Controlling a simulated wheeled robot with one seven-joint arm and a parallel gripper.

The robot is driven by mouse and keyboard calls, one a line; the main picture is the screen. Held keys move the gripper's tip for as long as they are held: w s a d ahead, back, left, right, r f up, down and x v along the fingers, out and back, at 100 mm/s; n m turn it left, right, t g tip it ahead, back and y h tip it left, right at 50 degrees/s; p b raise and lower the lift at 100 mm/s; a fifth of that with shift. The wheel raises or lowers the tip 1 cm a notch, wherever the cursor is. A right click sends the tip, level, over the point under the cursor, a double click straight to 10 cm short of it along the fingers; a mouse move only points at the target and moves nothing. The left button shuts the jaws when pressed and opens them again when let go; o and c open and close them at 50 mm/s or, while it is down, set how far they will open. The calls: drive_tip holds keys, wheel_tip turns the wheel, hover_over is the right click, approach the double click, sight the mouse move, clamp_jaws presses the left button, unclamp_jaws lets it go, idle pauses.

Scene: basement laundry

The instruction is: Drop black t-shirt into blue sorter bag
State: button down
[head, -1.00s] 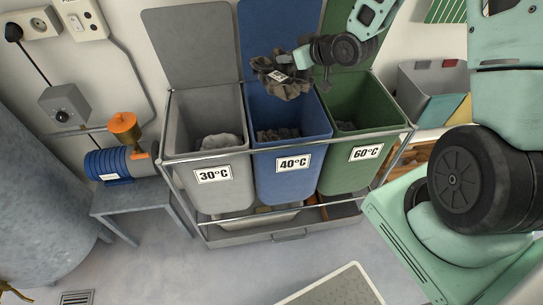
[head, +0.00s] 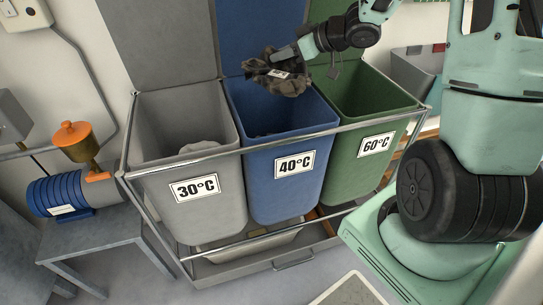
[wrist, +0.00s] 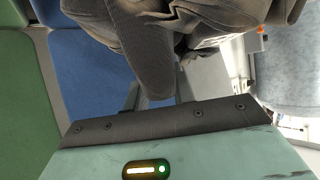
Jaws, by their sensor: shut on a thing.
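The black t-shirt (head: 282,80) looks dark grey and crumpled, with a small white label. My gripper (head: 290,55) is shut on it and holds it above the opening of the blue sorter bag (head: 262,165), the middle one marked 40°C. The shirt hangs near the back of that opening, in front of the raised blue lid. In the wrist view the t-shirt (wrist: 180,35) fills the top middle beyond my gripper, and the fingertips are hidden by the cloth. Some dark cloth lies inside the blue bag.
A grey 30°C bag (head: 185,165) holding pale cloth stands left of the blue one. A green 60°C bag (head: 365,130) stands right. A metal rail (head: 225,150) runs around the bags. A blue motor pump (head: 70,190) sits at far left.

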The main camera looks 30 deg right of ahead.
drive_tip(key=shift+f+b, duration=2.65)
drive_tip(key=shift+b, duration=0.15)
drive_tip(key=c, duration=1.1)
unclamp_jaws()
drive_tip(key=shift+r, duration=0.1)
drive_tip(key=shift+p+v, duration=3.15)
drive_tip(key=shift+v, duration=5.55)
